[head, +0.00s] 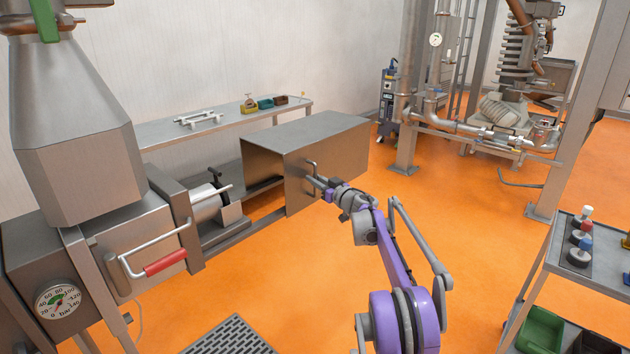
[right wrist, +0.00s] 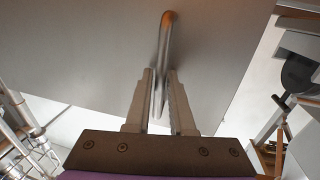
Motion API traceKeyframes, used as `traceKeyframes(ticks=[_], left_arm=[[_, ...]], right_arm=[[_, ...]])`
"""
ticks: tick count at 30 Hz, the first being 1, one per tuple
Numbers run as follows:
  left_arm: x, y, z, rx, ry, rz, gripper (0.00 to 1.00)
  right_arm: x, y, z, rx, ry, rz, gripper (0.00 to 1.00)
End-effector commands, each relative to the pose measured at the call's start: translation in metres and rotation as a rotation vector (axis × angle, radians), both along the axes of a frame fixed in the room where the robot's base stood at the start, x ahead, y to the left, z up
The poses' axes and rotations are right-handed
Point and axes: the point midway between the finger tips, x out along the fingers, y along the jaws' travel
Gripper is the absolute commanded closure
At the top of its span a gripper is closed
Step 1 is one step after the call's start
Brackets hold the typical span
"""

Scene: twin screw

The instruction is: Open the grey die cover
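The grey die cover (head: 327,155) is a box-shaped metal hood with an upright bar handle (head: 311,169) on its front face. The cover stands away from the machine's die end (head: 209,200), and its dark open side faces left toward it. My right gripper (head: 316,182) is at the handle. In the right wrist view the handle (right wrist: 166,45) runs between the two close-set fingers (right wrist: 160,95), which appear shut on it; any thin gap is hard to judge. The cover's face (right wrist: 90,50) fills much of that view. My left gripper is not in view.
A low rail (head: 247,229) runs between machine and cover. A bench (head: 165,131) stands along the wall behind. A cart (head: 598,262) is at right. Orange floor in front of the cover is clear.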

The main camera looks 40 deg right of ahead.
Motion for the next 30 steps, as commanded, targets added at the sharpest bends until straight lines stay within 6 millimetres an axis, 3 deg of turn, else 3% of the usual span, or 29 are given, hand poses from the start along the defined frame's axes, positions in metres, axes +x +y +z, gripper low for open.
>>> traceKeyframes(ticks=[9,13,24,30], left_arm=[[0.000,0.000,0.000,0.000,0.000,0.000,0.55],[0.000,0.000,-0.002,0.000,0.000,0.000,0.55],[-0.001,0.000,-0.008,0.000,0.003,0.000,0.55],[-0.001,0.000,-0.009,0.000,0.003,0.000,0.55]], right_arm=[[-0.001,0.000,0.000,0.000,0.000,0.000,0.73],[-0.010,0.001,0.000,0.000,0.000,-0.001,0.73],[-0.081,0.009,0.000,-0.001,0.000,-0.002,0.73],[-0.103,0.012,0.000,0.000,0.000,-0.001,0.73]])
